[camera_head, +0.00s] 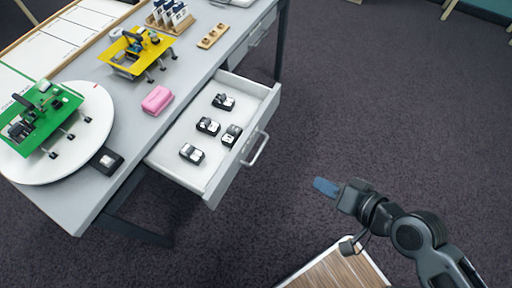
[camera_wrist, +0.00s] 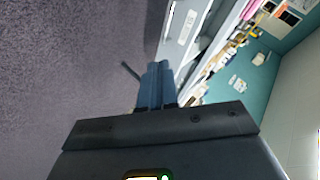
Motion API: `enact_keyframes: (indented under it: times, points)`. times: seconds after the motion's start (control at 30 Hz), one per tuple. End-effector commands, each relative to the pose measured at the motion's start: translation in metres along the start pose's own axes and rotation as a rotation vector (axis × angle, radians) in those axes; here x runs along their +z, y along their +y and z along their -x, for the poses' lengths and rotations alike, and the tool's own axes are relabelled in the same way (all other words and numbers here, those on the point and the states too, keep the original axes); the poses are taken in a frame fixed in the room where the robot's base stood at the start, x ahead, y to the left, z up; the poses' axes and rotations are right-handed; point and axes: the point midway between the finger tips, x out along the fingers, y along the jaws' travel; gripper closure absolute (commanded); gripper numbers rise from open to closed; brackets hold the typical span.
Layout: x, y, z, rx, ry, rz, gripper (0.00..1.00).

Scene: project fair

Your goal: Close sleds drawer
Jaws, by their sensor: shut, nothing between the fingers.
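The sleds drawer (camera_head: 215,178) is a pale grey drawer pulled out from under the grey table in the head view. Several small black-and-white sleds (camera_head: 208,126) lie inside it. Its front carries a bar handle (camera_head: 257,149) that faces right. My gripper (camera_head: 326,187) has blue fingers and is to the right of the drawer front, apart from the handle, over the floor. It is shut and empty. In the wrist view my gripper (camera_wrist: 157,84) points toward a grey drawer front with a handle, which I cannot clearly identify.
The table (camera_head: 200,62) bears a white round board (camera_head: 85,148) with a green device, a yellow device (camera_head: 137,52), a pink block (camera_head: 157,99) and a wooden strip (camera_head: 213,35). Another drawer (camera_head: 260,35) is farther back. Dark carpet right of the drawer is clear.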

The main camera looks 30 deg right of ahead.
Motion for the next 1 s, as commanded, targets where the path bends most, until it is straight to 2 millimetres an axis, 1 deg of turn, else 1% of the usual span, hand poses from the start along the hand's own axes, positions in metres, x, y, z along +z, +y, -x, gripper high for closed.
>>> enact_keyframes:
  times: [0.03, 0.1, 0.2, 0.3, 0.4, 0.57, 0.67, 0.77, 1.0]
  points:
    - [-0.006, 0.001, -0.022, -0.026, -0.031, -0.073, 1.00]
    - [-0.011, -0.003, -0.042, -0.065, -0.088, -0.171, 1.00]
    - [-0.020, -0.013, -0.064, -0.123, -0.164, -0.281, 1.00]
    - [-0.029, -0.022, -0.076, -0.171, -0.220, -0.355, 1.00]
    - [-0.034, -0.028, -0.082, -0.202, -0.256, -0.396, 1.00]
    - [-0.035, -0.033, -0.088, -0.216, -0.272, -0.411, 1.00]
    - [-0.032, -0.036, -0.099, -0.216, -0.273, -0.411, 1.00]
    - [-0.029, -0.041, -0.115, -0.215, -0.273, -0.409, 1.00]
    - [-0.018, -0.053, -0.160, -0.214, -0.273, -0.408, 1.00]
